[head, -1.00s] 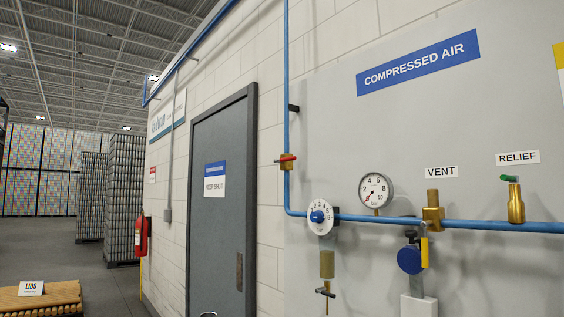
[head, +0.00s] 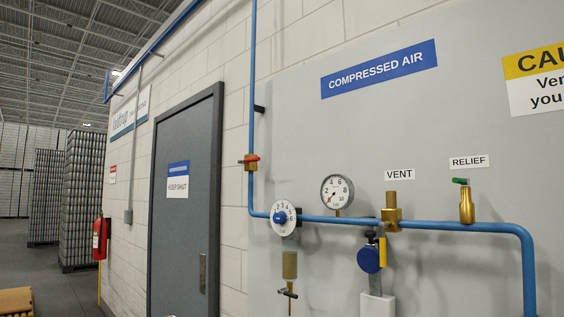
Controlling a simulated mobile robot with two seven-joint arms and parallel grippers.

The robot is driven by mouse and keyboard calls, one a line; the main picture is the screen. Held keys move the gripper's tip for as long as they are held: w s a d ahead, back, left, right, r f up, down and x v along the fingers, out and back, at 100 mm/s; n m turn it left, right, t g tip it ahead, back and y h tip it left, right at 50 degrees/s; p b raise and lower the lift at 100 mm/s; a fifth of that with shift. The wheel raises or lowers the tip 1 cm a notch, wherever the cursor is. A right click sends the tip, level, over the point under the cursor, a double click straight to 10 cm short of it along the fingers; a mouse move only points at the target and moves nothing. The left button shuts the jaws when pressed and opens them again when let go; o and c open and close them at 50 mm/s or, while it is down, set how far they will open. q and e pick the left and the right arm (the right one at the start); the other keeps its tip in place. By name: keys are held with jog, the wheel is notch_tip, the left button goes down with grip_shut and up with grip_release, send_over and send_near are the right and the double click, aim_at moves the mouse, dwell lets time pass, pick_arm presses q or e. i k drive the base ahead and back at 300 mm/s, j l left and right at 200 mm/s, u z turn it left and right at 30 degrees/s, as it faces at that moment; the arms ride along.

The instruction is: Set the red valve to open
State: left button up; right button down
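The red valve (head: 250,160) sits on the vertical part of the blue pipe, left of the compressed air panel. It has a brass body and a red lever. The lever lies roughly level, across the upright pipe. Neither of my grippers shows in the head view, so nothing is seen touching the valve.
The blue pipe (head: 458,227) runs along the wall with a numbered dial (head: 283,217), a pressure gauge (head: 337,191), a brass vent fitting (head: 391,213) and a relief valve (head: 466,205) with a green lever. A grey door (head: 186,210) and a fire extinguisher (head: 100,238) are to the left.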

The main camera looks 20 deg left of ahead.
aim_at(245, 161)
jog(key=i+j+z, duration=0.1)
jog(key=j+z, duration=1.1)
jog(key=j, duration=1.45)
jog(key=k+j+z, duration=0.1)
jog(key=j, duration=0.7)
jog(key=k+j, duration=0.1)
jog(key=j, duration=0.65)
jog(key=k+j, duration=0.1)
jog(key=j, duration=0.65)
jog(key=z, duration=0.05)
